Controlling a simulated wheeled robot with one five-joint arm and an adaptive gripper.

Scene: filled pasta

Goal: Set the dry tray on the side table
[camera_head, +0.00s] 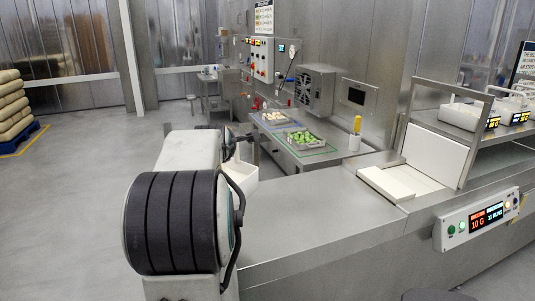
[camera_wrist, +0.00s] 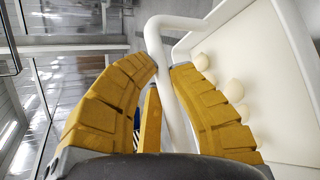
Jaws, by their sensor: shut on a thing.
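My gripper (camera_wrist: 163,66) is shut on the white tube handle (camera_wrist: 157,38) of a white tray (camera_wrist: 272,55), its yellow ribbed fingers on either side of the handle. Several pale round pieces (camera_wrist: 234,91) lie in the tray. In the head view part of the white tray (camera_head: 244,180) shows beyond my arm, left of the steel counter; my arm hides most of it and my gripper. A steel table (camera_head: 318,157) stands beyond the counter. I cannot tell whether it is the side table.
The counter (camera_head: 310,210) is bare nearby.

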